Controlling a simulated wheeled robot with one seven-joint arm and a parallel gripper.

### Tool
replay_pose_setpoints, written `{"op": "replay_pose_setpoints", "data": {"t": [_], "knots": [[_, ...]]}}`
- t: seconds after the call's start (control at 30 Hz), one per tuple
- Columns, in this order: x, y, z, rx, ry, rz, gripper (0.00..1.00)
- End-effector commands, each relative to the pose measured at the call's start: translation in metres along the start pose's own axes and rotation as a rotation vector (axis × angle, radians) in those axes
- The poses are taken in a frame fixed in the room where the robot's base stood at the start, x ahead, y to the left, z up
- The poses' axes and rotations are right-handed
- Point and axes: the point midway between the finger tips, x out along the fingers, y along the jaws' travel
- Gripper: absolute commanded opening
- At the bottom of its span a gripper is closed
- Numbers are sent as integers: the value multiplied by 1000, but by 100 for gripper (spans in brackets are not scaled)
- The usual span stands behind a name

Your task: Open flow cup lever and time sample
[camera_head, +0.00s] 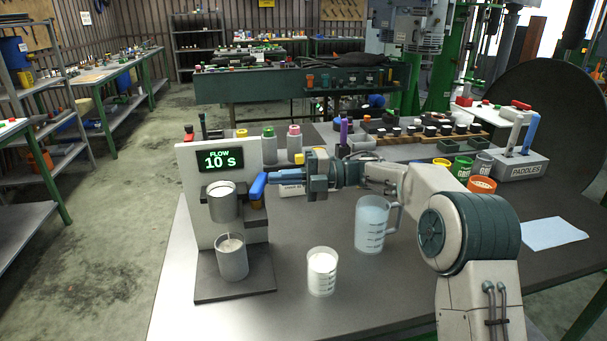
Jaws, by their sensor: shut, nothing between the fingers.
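The flow cup stand (190,235) is at the left of the table, with a display (220,160) reading "FLOW 10 S". A metal flow cup (221,203) is mounted on it. A grey receiving cup (232,258) stands on the base below, and a thin pale stream shows over its mouth. The blue lever (258,186) sits at the right of the flow cup. My gripper (268,178) is shut with its fingertips at the lever, with nothing seen between them. I cannot tell whether they touch the lever.
A beaker of white liquid (322,272) and a clear measuring jug (372,224) stand right of the stand, below my arm. Bottles (268,146) stand behind. A paddles rack (518,165), coloured cups (462,167) and a pale blue cloth (553,234) are at the right.

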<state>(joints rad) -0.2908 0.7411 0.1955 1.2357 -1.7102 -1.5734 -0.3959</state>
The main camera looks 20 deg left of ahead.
Motion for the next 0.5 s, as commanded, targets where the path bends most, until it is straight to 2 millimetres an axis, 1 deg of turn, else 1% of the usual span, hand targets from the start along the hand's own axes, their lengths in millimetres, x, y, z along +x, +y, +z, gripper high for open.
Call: {"op": "replay_pose_setpoints", "data": {"t": [0.2,0.3,0.5], "knots": [[-40,-2,-11,0,-1,-3,0],[-58,-2,1,1,0,-3,0],[-83,-1,18,2,7,-3,0]]}}
